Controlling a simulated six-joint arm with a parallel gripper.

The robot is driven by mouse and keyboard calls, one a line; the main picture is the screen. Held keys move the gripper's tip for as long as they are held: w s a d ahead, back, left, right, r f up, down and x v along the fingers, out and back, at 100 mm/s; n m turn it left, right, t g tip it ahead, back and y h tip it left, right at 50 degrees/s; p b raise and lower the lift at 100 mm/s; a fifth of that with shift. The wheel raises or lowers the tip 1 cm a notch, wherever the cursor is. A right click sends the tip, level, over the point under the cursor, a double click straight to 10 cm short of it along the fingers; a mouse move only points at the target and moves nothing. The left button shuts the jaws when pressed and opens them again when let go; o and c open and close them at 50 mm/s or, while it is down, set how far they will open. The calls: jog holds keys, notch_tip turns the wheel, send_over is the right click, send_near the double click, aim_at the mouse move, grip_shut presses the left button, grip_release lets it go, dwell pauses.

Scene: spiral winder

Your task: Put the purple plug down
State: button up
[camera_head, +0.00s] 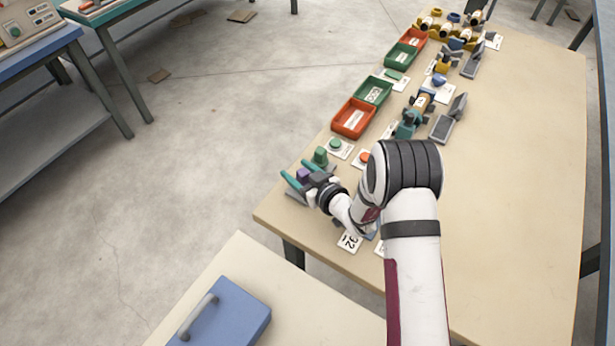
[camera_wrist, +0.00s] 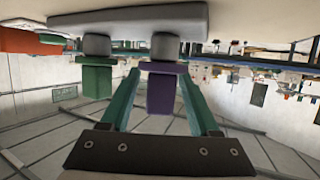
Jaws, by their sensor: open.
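The purple plug (camera_head: 303,174) stands at the near left corner of the table, beside a green plug (camera_head: 320,155). In the wrist view the purple plug (camera_wrist: 161,92) and the green plug (camera_wrist: 97,80) each meet a grey round piece on a pale grey bar (camera_wrist: 130,20). My gripper (camera_head: 294,168) is open around the purple plug. Its teal fingers (camera_wrist: 160,76) stand on either side of it, with gaps showing. The head view does not show clearly what is under the plug.
Red (camera_head: 353,131) and green (camera_head: 388,91) trays and several fixtures line the table farther back. The table's right side (camera_head: 510,190) is clear. A blue case (camera_head: 235,308) lies on a nearer table.

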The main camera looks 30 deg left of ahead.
jog(key=v, duration=1.1)
jog(key=shift+d, duration=0.1)
jog(key=w+d+r+m+t+h, duration=0.1)
jog(key=w+d+r+m+h, duration=0.15)
jog(key=d, duration=0.45)
jog(key=w+d+r+m+h, duration=0.1)
jog(key=d+r+m+h, duration=0.1)
jog(key=d+m+h, duration=0.3)
jog(key=w+d+r+m+t+h, duration=0.1)
jog(key=w+d+r+m+h, duration=0.15)
jog(key=d, duration=0.55)
jog(key=s+d+r+m+g+h, duration=0.2)
jog(key=s+d, duration=0.2)
jog(key=s, duration=0.2)
jog(key=s+d+r+m+g+h, duration=0.1)
jog(key=s+d+r+m+g, duration=0.15)
jog(key=s+d, duration=0.35)
jog(key=s+a+r+m+g+y, duration=0.1)
jog(key=s+a+m, duration=0.1)
jog(key=s, duration=0.5)
jog(key=s+a+r+m+g+y, duration=0.1)
jog(key=s+r+m+g, duration=0.1)
jog(key=s, duration=0.6)
jog(key=shift+s+a+r+m, duration=0.15)
jog(key=shift+s+a+m, duration=0.1)
jog(key=shift+a+m, duration=0.15)
